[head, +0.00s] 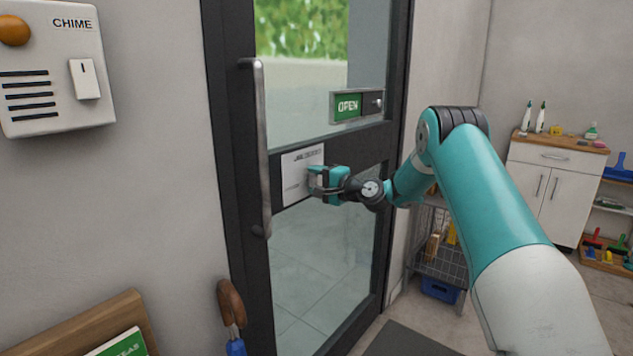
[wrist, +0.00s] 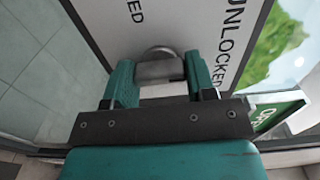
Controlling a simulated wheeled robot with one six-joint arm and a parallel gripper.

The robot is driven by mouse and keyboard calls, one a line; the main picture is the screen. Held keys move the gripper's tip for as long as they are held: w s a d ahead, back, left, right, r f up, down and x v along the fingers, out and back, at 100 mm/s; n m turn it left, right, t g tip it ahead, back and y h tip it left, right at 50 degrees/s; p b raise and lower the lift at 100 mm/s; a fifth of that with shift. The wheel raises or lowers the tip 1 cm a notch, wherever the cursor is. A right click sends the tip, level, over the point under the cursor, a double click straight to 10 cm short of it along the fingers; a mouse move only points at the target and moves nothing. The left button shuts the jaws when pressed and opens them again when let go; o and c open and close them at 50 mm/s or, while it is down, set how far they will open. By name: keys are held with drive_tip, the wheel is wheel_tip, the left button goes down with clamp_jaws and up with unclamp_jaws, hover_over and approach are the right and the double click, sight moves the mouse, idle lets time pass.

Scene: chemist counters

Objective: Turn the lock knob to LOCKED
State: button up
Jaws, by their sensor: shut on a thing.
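The lock plate (head: 297,160) is a white panel with dark lettering on the dark-framed glass door. My gripper (head: 316,180) is at the plate's right part in the head view and hides the knob there. In the wrist view my gripper (wrist: 159,82) is shut on the knob, one teal finger on each side. I cannot tell which label the knob points to.
A long vertical door handle (head: 257,150) stands left of the plate. A green OPEN sign (head: 348,107) with a slider is above right. A wire basket stand (head: 438,245) is behind my arm. A chime box (head: 50,65) hangs at the left.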

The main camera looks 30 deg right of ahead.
drive_tip(key=shift+f, duration=0.15)
drive_tip(key=n+b, duration=0.3)
drive_tip(key=b, duration=0.2)
drive_tip(key=shift+f+n+b, duration=0.2)
drive_tip(key=shift+n+b, duration=0.1)
drive_tip(key=shift+n, duration=0.1)
drive_tip(key=n+b, duration=0.5)
drive_tip(key=b, duration=0.2)
drive_tip(key=n+b, duration=0.5)
drive_tip(key=b, duration=0.1)
drive_tip(key=shift+n+b, duration=0.35)
drive_tip(key=shift+n, duration=0.05)
drive_tip(key=n+b, duration=0.3)
drive_tip(key=shift+r, duration=0.25)
drive_tip(key=o, duration=0.9)
drive_tip(key=shift+o, duration=0.2)
drive_tip(key=shift+r, duration=0.1)
